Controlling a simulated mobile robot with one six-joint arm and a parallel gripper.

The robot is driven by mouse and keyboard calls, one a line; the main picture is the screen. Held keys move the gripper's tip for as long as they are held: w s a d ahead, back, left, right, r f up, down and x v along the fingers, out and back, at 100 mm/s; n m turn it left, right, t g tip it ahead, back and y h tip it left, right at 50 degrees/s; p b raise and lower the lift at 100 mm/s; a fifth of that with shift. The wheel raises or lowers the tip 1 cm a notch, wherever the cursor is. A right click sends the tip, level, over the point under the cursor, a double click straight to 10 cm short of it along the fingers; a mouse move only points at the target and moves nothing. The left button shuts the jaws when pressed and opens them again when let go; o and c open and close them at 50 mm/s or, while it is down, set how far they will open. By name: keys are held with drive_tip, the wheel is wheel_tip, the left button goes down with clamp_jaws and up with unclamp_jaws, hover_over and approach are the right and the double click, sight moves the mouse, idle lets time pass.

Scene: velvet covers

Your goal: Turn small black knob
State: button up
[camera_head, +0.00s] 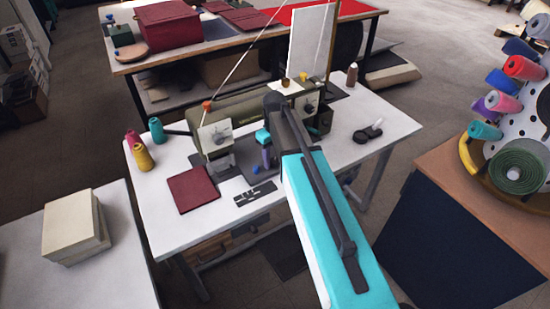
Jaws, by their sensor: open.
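A long olive-green sewing machine (245,111) stands on the white table. A pale plate (208,139) on its left end carries a small dark knob-like part (219,136). A second pale plate at its right end carries another small dark round part (310,107). I cannot tell which one is the small black knob. My teal arm reaches in from the lower right. My gripper (264,152) is small in view, in front of the machine's middle, right of the left plate and apart from it. It is open, and its fingertips are hard to make out.
A dark red cloth square (194,189) and a dark slotted plate (255,193) lie in front of the machine. Thread cones (145,156) stand at left. A black round item (368,133) lies at right.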

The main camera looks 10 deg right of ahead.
sight(275, 160)
drive_tip(key=shift+r, duration=0.1)
wheel_tip(275, 160, up, 14)
drive_tip(key=b, duration=0.2)
drive_tip(key=shift+b, duration=0.4)
idle(0.5)
drive_tip(key=shift+s+f, duration=0.15)
drive_tip(key=shift+f, duration=0.1)
